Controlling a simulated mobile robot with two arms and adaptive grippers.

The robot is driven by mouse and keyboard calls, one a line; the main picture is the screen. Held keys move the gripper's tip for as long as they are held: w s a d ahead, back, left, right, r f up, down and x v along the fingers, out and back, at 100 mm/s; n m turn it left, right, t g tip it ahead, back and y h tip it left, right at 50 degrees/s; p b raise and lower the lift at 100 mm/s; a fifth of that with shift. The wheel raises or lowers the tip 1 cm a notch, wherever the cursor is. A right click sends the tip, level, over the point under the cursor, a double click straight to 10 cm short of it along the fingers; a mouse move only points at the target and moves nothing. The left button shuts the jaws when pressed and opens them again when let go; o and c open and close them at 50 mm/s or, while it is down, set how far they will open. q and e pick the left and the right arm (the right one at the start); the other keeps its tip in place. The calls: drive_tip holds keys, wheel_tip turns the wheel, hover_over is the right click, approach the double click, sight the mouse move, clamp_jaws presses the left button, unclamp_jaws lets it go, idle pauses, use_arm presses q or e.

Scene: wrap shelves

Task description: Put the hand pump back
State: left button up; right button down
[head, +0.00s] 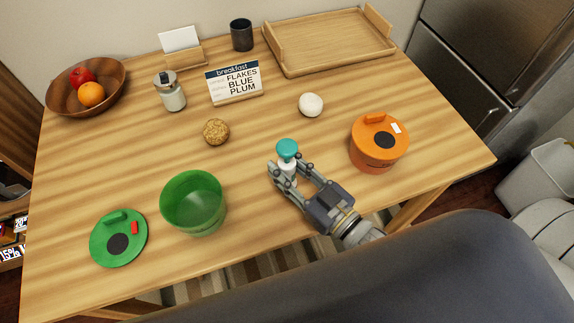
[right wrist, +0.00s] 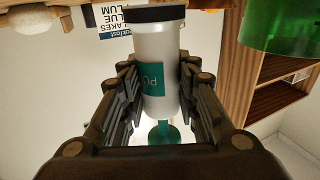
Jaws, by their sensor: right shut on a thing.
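The hand pump is a small white bottle with a teal head (head: 287,149). It is at the table's front middle in the head view, between the green tub and the orange tub. My right gripper (head: 289,173) is shut on its body, and its fingers hide much of the bottle. In the right wrist view, which is upside down, the white bottle (right wrist: 156,55) with a teal label and dark base stands between the two fingers (right wrist: 160,100). Whether its base touches the table I cannot tell. My left gripper is not in view.
An open green tub (head: 194,205) and its green lid (head: 118,240) are at left. A lidded orange tub (head: 372,160) is right of the gripper. A brown ball (head: 216,132), white ball (head: 311,105), breakfast sign (head: 234,84) and wooden tray (head: 330,42) lie beyond.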

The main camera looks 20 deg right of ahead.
drive_tip(key=shift+s+f, duration=0.1)
drive_tip(key=shift+f, duration=0.25)
drive_tip(key=c, duration=1.2)
unclamp_jaws()
drive_tip(key=shift+f, duration=0.2)
drive_tip(key=shift+r, duration=0.6)
drive_tip(key=v, duration=1.1)
drive_tip(key=shift+s+d+r+b, duration=0.25)
drive_tip(key=shift+s+b, duration=0.1)
